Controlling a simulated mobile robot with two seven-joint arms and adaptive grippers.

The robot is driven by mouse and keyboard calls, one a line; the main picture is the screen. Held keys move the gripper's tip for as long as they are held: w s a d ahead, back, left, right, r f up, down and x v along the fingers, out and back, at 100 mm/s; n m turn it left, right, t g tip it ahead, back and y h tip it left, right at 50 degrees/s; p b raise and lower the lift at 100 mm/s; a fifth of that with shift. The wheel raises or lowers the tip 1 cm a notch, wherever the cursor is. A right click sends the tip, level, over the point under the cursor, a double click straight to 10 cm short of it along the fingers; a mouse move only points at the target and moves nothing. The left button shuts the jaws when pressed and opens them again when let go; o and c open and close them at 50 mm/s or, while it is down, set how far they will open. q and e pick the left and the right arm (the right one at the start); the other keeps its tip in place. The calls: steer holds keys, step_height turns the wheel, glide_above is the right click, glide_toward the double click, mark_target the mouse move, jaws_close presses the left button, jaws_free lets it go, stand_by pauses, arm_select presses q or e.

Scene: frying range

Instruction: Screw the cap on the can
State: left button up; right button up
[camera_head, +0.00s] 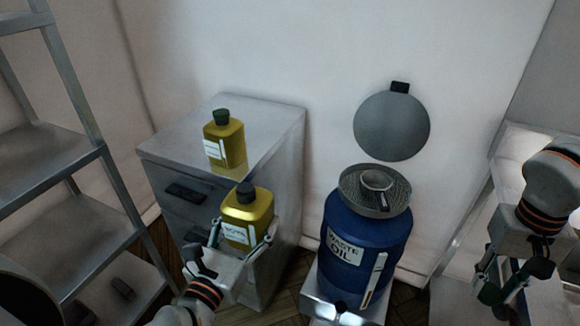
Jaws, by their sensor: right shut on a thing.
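A yellow can (246,213) with a white label stands upright in front of the grey cabinet, held in the air. My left gripper (242,237) has a finger on each side of its lower part and is shut on it. A dark piece (245,191) sits on top of this can; I cannot tell whether it is a cap or the bare neck. My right gripper (496,287) is far to the right, away from the can. It is shut on a small dark green thing (490,293) that looks like a cap, partly hidden by the fingers.
A second yellow can (224,145) with a dark green top stands on the cabinet (275,122). A blue waste oil drum (340,226) with a round grey top stands between my grippers. A round grey lid (391,127) is behind it. Metal shelves (45,160) stand at left.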

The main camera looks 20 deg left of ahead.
arm_select(q)
steer(key=d+r+m+g+h, duration=0.1)
steer(key=d+m+g+h, duration=0.3)
steer(key=d, duration=1.4)
steer(key=m+h, duration=0.4)
steer(key=h, duration=0.3)
steer(key=shift+w+h, duration=0.2)
steer(key=shift+h, duration=0.1)
steer(key=shift+r, duration=0.1)
arm_select(e)
steer(key=a+r+m, duration=0.3)
steer(key=a+r, duration=0.4)
steer(key=a, duration=0.3)
steer(key=a+r+m+y, duration=0.1)
steer(key=a+r+m, duration=0.2)
steer(key=a+r, duration=0.3)
steer(key=a+r+m, duration=0.4)
steer(key=a+r, duration=0.3)
steer(key=a, duration=0.7)
steer(key=shift+w+a+r+y, duration=0.3)
steer(key=shift+r+y, duration=0.05)
steer(key=shift+y, duration=0.05)
steer(key=shift+f, duration=0.15)
steer(key=shift+f, duration=1.9)
steer(key=shift+f, duration=0.1)
